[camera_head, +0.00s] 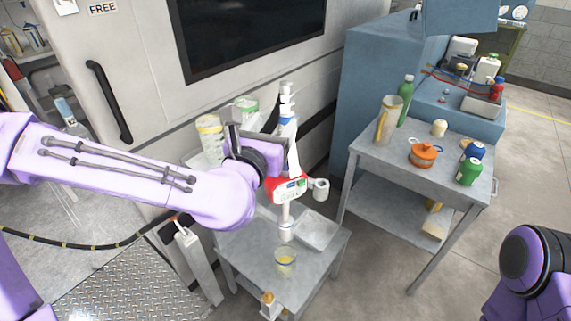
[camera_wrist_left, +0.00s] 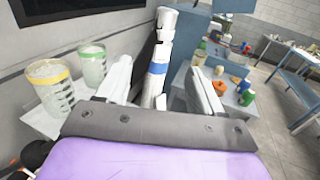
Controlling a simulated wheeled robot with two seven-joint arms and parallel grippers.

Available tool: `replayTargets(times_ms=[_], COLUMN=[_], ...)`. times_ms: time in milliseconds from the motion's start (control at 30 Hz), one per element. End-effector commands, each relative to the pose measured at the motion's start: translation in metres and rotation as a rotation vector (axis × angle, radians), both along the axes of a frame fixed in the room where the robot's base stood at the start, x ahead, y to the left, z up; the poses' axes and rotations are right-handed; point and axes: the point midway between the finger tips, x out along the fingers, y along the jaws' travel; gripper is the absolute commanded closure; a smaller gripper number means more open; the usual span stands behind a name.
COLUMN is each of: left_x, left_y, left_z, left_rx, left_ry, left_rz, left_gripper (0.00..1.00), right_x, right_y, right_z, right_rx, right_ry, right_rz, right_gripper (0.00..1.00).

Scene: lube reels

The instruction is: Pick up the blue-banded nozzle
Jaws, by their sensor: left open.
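The blue-banded nozzle (camera_head: 287,106) stands upright beyond my left gripper in the head view, white with a blue band. In the left wrist view the nozzle (camera_wrist_left: 157,70) rises between the two fingers, with its blue band just above the gripper's front edge. My left gripper (camera_head: 284,142) is open, its pale fingers on either side of the nozzle with gaps visible. My right gripper is out of view; only part of the right arm shows at lower right.
A red-and-white unit (camera_head: 287,188) is just below the left gripper. Measuring jugs (camera_head: 210,137) stand left of it. A small grey table (camera_head: 245,255) carries a tray (camera_head: 317,230) and a cup (camera_head: 285,262). A side table (camera_head: 365,158) at right holds bottles and an orange pot (camera_head: 424,155).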

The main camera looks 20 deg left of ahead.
Motion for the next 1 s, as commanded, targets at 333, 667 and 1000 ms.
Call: replayTargets(times_ms=[333,667,1000], left_x=[0.05,0.069,0.069], left_y=[0.0,0.001,0.001], left_z=[-0.004,-0.008,-0.008], left_rx=[0.006,0.001,0.001], left_ry=[0.003,0.0,0.0], left_rz=[0.005,0.005,0.005], left_gripper=[0.33,0.33,1.0], right_x=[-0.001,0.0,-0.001], right_y=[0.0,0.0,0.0], right_z=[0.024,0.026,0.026], right_rx=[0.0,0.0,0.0], right_ry=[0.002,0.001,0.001], right_rz=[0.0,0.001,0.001], right_gripper=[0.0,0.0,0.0])
